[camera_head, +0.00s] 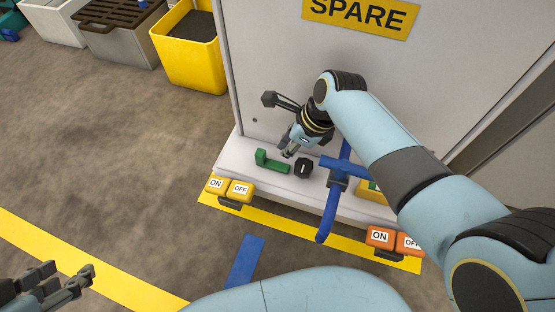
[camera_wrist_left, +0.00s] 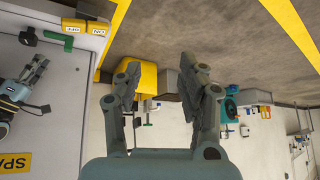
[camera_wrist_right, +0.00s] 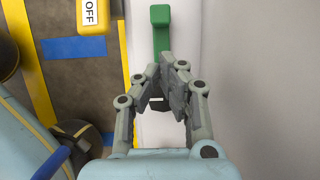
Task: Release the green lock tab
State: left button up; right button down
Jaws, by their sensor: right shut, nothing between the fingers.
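The green lock tab (camera_head: 272,164) is an L-shaped piece with a raised block at its left end, on the white ledge (camera_head: 235,157) of the cabinet. It also shows in the left wrist view (camera_wrist_left: 55,40) and in the right wrist view (camera_wrist_right: 160,35). My right gripper (camera_head: 289,152) is shut and empty, just above the tab's right part. In the right wrist view its fingertips (camera_wrist_right: 167,62) overlap the tab's near end; contact cannot be told. My left gripper (camera_head: 88,270) is open and empty over the floor, far from the tab.
A black knob (camera_head: 303,168) sits right of the tab, with a blue lever (camera_head: 328,212) beyond it. Yellow ON/OFF buttons (camera_head: 228,187) and orange ones (camera_head: 394,240) line the front edge. A yellow bin (camera_head: 190,55) stands back left.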

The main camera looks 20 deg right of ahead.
aim_at(272, 164)
jog(key=shift+b+x, duration=0.55)
jog(key=shift+x, duration=0.5)
jog(key=shift+b+x, duration=0.8)
jog(key=shift+x, duration=0.25)
jog(key=shift+a+f+b, duration=0.1)
jog(key=shift+f+b, duration=0.2)
jog(key=shift+f, duration=0.1)
jog(key=shift+b+x, duration=0.6)
jog(key=shift+x, duration=0.15)
pick_arm(q)
jog(key=shift+w+d+r+m+t+h, duration=0.2)
jog(key=shift+w+r+t, duration=0.4)
jog(key=shift+t, duration=0.75)
jog(key=shift+w+d+r+m+t+h, duration=0.1)
jog(key=shift+w+d+r+t, duration=0.2)
jog(key=shift+w+t, duration=0.8)
jog(key=shift+w+d+r+m+t+h, duration=0.15)
jog(key=shift+w+r+t, duration=0.35)
jog(key=shift+t, duration=1.15)
pick_arm(e)
jog(key=shift+w+a+f, duration=0.1)
pick_arm(q)
jog(key=shift+s, duration=0.1)
